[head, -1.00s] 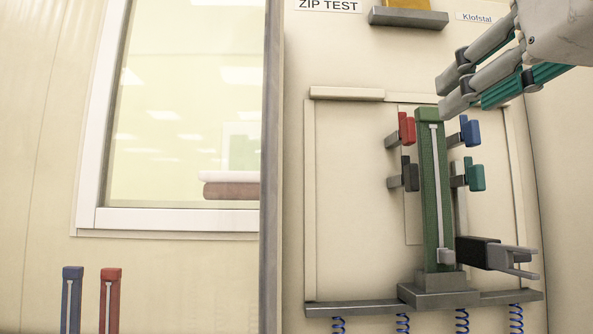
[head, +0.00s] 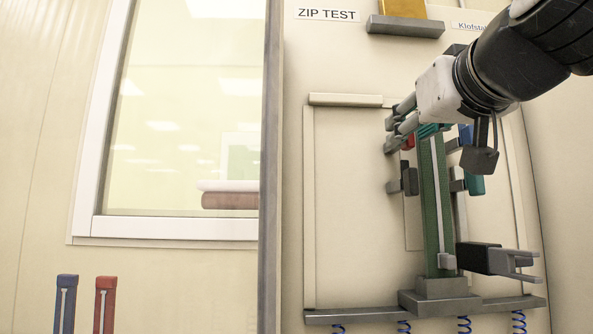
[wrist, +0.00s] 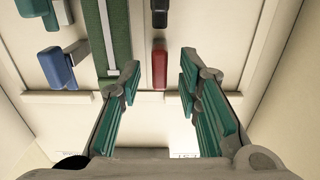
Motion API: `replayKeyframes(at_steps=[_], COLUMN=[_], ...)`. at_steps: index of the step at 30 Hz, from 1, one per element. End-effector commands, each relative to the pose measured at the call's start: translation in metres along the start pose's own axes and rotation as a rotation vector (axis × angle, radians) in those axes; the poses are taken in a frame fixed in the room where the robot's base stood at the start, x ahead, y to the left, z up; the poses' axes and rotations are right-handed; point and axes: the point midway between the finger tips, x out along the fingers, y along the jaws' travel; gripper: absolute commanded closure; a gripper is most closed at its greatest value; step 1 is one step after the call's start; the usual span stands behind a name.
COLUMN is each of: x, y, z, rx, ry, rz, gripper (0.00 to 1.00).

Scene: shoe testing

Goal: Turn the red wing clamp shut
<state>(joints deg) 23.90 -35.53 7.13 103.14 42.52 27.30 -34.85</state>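The red wing clamp (head: 408,142) sits on the left of the green upright (head: 433,210), mostly hidden behind my fingers in the head view. In the wrist view the red wing (wrist: 159,68) lies lengthwise between my two spread fingers, with a gap on each side. My gripper (head: 394,126) is open around it and holds nothing. It also shows open in the wrist view (wrist: 160,75).
The dark grey clamp (head: 410,179) is just below the red one. The blue clamp (wrist: 55,68) and teal clamp (head: 474,185) are across the upright. A dark side clip (head: 480,257) sticks out lower right. The panel left of the clamps is clear.

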Motion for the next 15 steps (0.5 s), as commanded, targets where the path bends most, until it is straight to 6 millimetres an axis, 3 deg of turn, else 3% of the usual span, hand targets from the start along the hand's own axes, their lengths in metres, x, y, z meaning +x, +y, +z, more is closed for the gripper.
replayKeyframes(at_steps=[11, 12, 15], x=[0.0071, 0.0071, 0.007], y=[0.0003, 0.0003, 0.0003], z=[-0.0002, -0.0001, -0.0001], rx=[0.0, 0.0, 0.0], ry=[0.001, 0.001, 0.001], rz=[0.001, 0.001, 0.0], gripper=[0.68, 0.71, 0.93])
